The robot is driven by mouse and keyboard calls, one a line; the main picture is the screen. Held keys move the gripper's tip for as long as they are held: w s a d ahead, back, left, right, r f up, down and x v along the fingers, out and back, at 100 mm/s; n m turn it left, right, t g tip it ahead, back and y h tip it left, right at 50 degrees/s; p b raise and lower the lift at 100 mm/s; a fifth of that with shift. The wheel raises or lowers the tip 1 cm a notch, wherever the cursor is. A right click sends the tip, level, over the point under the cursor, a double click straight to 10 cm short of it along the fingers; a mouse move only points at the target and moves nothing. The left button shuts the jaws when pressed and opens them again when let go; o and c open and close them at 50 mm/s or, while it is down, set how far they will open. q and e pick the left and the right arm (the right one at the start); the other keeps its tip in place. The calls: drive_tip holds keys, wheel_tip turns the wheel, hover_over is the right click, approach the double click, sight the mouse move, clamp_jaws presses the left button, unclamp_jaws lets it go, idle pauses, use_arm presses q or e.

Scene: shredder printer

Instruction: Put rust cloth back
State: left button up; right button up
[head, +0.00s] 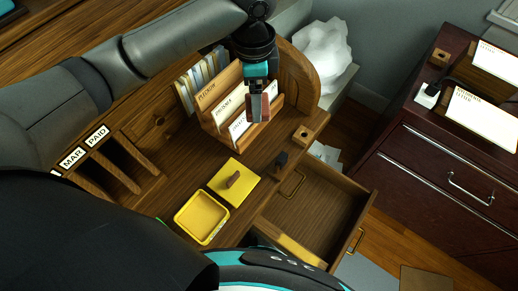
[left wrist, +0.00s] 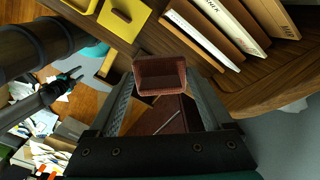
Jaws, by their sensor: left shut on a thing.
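My left gripper (head: 259,112) is over the desk, in front of the upright letter rack. It is shut on the rust cloth (head: 265,106), a small reddish-brown piece. In the left wrist view the rust cloth (left wrist: 160,74) sits between the two fingers of my left gripper (left wrist: 160,88) and looks box-shaped, with a darker hollow face. It is held above the desk, close to the rack. What seems to be my right gripper (left wrist: 60,84) shows small and dark at the left of the left wrist view; its jaws are too small to read.
An open yellow box (head: 202,217) and a yellow lid (head: 240,176) with a brown handle lie on the desk. The wooden letter rack (head: 215,92) holds cards. A drawer (head: 322,205) stands open at the desk's right. A dark cabinet (head: 440,165) stands further right.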

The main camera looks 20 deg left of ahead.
use_arm(q)
drive_tip(key=m, duration=0.1)
drive_tip(key=f+m, duration=0.1)
drive_tip(key=m, duration=0.1)
drive_tip(key=shift+w+d+f+p, duration=0.2)
drive_tip(key=shift+w+d+p, duration=0.1)
drive_tip(key=shift+p, duration=0.1)
drive_tip(key=shift+f+m, duration=0.2)
drive_tip(key=shift+m, duration=0.1)
wheel_tip(320, 180, down, 20)
drive_tip(key=b, duration=0.5)
drive_tip(key=shift+r, duration=0.1)
drive_tip(key=o, duration=1)
wheel_tip(320, 180, up, 12)
drive_tip(key=p, duration=0.3)
drive_tip(key=shift+a, duration=0.1)
